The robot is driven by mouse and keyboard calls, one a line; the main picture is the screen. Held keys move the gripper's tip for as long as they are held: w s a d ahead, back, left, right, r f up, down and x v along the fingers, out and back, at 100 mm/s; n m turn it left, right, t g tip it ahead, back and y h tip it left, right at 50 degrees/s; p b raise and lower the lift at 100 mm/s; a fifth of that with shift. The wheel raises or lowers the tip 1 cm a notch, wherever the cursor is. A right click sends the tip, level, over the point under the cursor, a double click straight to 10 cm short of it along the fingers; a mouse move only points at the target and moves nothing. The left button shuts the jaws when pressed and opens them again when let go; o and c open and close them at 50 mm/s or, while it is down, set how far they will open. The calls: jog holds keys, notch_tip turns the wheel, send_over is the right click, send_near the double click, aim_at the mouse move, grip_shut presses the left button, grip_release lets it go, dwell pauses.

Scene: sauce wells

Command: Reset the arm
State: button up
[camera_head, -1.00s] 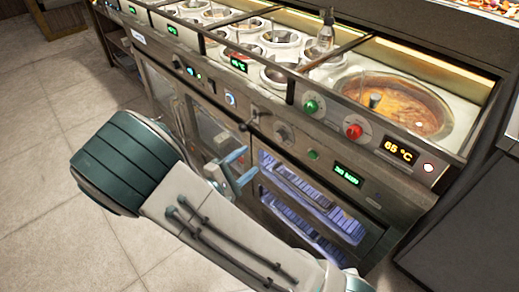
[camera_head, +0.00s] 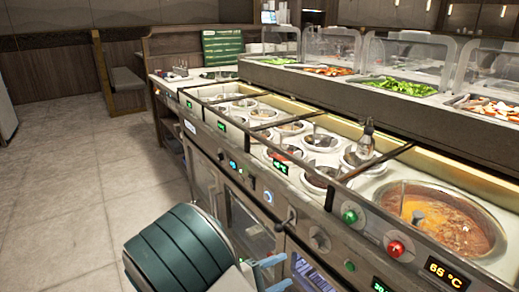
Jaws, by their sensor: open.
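My arm shows at the bottom of the head view, with a dark teal joint and a pale link in front of the counter. My gripper (camera_head: 273,272) shows only in part beside that joint, as light-blue fingers low in front of the counter's front panel. The fingers stand apart and nothing shows between them. The rest of the gripper is hidden behind my arm or cut off by the lower edge.
The steel sauce counter (camera_head: 262,197) runs along the right, with several round wells, a large orange-brown sauce pot (camera_head: 440,219) and a bottle (camera_head: 366,139). Glass-covered food trays (camera_head: 398,87) stand behind. The tiled floor (camera_head: 70,200) at left is clear.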

jog(key=s+d+r+m+g+y+p, duration=0.3)
jog(key=s+d+r+m+g+p, duration=0.15)
jog(key=r, duration=0.25)
jog(key=s+d+r+m+g+y+p, duration=0.3)
jog(key=s+d+r+g+y+p, duration=0.15)
jog(key=d+r+g, duration=0.2)
jog(key=s+r+m+t+y+p, duration=0.2)
jog(key=r+y+p, duration=0.2)
jog(key=r, duration=0.5)
jog(key=s+a+r+m+t+y+p, duration=0.1)
jog(key=s+r+m+t+y+p, duration=0.1)
jog(key=r+p, duration=0.5)
notch_tip(320, 180, up, 2)
jog(key=shift+s+a+r+t+y, duration=0.15)
jog(key=shift+s+t+y, duration=0.4)
jog(key=shift+y, duration=0.3)
jog(key=shift+m, duration=0.25)
